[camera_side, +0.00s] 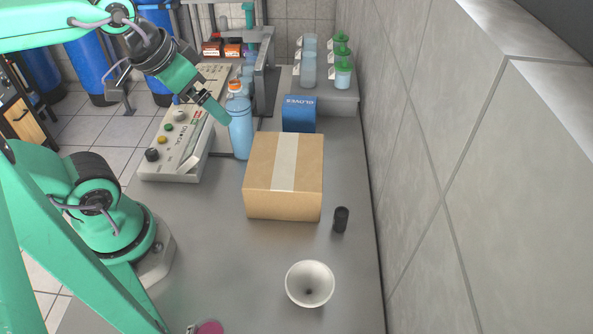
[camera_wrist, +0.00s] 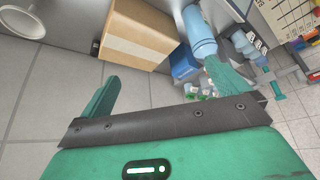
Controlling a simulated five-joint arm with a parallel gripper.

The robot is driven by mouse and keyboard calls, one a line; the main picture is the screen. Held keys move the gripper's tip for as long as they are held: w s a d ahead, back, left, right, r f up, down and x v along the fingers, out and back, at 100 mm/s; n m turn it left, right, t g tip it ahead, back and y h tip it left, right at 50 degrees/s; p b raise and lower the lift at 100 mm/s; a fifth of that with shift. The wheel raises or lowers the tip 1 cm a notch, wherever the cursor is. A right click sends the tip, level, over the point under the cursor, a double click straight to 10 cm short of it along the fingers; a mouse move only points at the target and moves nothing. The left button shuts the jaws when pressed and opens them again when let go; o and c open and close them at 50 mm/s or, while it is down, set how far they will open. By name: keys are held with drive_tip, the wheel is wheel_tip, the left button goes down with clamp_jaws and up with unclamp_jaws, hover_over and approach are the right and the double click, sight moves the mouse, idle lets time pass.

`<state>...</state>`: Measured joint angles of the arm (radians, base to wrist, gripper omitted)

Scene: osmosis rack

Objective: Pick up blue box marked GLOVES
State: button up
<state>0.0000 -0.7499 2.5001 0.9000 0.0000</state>
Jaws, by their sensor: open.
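The blue box marked GLOVES (camera_side: 299,117) stands behind the cardboard box in the side view, by the wall on the right. Its lower front is hidden by the cardboard box. My gripper (camera_side: 220,112) is to its left, next to the blue bottle, apart from the box and empty. In the wrist view my gripper (camera_wrist: 162,71) is open, its two green fingers wide apart. The blue box (camera_wrist: 183,63) shows beyond the fingers, nearer the right one, partly behind the cardboard box and the bottle.
The cardboard box (camera_side: 284,178) and the blue bottle (camera_side: 239,128) stand close in front of and left of the blue box. A control panel (camera_side: 187,135) lies left. A black cylinder (camera_side: 341,219) and a white funnel (camera_side: 310,284) stand nearer on the grey bench, with bare surface around them.

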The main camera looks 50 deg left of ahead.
drive_tip(key=shift+w, duration=0.1)
drive_tip(key=n+g, duration=0.4)
drive_tip(key=n, duration=0.2)
approach(300, 101)
drive_tip(key=s+d+r, duration=0.1)
drive_tip(key=s+d, duration=0.1)
drive_tip(key=s, duration=0.3)
drive_tip(key=w+f, duration=0.2)
drive_tip(key=w+a+f+n+g, duration=0.1)
drive_tip(key=w+f, duration=0.1)
drive_tip(key=f, duration=0.1)
drive_tip(key=w+a+f+n, duration=0.1)
drive_tip(key=w+f, duration=0.1)
drive_tip(key=shift+f+g, duration=0.25)
drive_tip(key=shift+g, duration=0.05)
drive_tip(key=shift+w+f, duration=0.2)
drive_tip(key=shift+f, duration=1.45)
drive_tip(key=shift+f, duration=0.1)
